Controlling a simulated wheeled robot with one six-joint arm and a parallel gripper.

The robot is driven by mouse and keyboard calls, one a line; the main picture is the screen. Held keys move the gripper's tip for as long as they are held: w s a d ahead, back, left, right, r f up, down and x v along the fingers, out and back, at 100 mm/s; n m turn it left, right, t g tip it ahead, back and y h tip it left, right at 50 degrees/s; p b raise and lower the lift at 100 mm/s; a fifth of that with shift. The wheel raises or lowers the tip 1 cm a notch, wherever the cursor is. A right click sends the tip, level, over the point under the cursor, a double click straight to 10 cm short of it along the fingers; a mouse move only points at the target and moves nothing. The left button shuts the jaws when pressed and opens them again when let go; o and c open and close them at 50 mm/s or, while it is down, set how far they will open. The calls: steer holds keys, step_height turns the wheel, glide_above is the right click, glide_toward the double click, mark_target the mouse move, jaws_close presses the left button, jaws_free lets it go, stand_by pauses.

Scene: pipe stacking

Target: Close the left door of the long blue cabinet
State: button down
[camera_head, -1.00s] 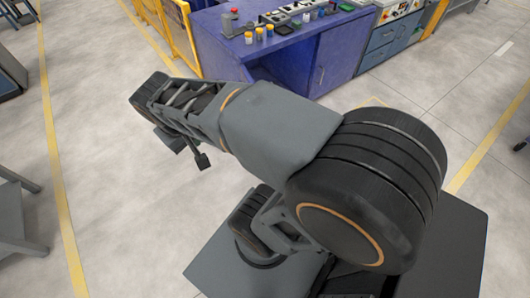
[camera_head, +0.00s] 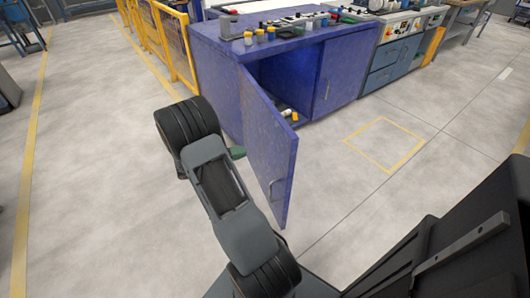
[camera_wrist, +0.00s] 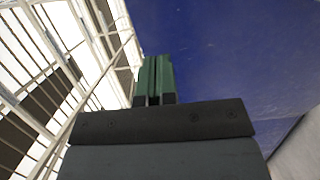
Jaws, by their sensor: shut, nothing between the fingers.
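The long blue cabinet (camera_head: 225,85) stands ahead in the head view. Its left door (camera_head: 268,160) stands wide open, swung out toward me, with a metal handle near its free edge. The right door (camera_head: 330,75) is shut. My gripper (camera_head: 238,152) is at the left, outer side of the open door, close to it; I cannot tell whether it touches. In the wrist view the green fingers (camera_wrist: 153,75) are together and empty, with the blue door surface (camera_wrist: 235,60) filling the right side.
Small jars and bottles (camera_head: 285,28) stand on the cabinet top, and a few items (camera_head: 289,115) lie inside. A yellow fence (camera_head: 170,45) is at the back left. A grey-blue console (camera_head: 395,60) stands to the right. Floor is free around the door.

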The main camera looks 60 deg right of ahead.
mark_target(283, 141)
steer(key=b+x, duration=0.1)
steer(key=x, duration=1.2)
steer(key=shift+s+d+f, duration=0.1)
steer(key=shift+s+d, duration=0.05)
steer(key=shift+d, duration=0.25)
steer(key=shift+d, duration=0.1)
